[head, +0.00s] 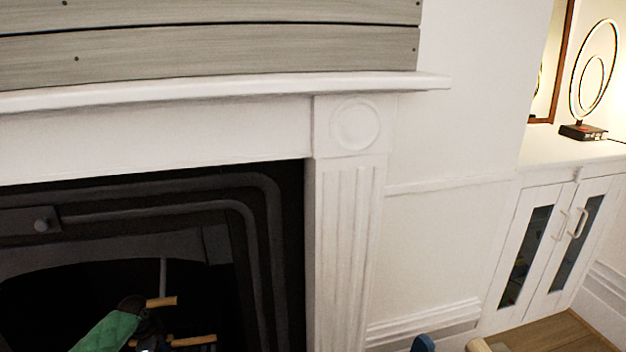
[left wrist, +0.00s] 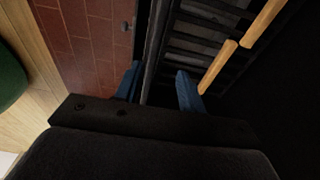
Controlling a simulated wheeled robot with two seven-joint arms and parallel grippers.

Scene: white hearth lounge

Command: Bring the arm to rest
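My left gripper (left wrist: 158,82) shows in the left wrist view with its two blue fingers apart and nothing visibly held between them.
A white fireplace surround (head: 345,240) frames a black firebox (head: 265,270). At its lower left are wooden sticks (head: 193,340) and a green object (head: 105,332). A white cabinet (head: 545,235) stands right. Blue (head: 423,343) and tan (head: 478,345) pieces show at the bottom edge.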

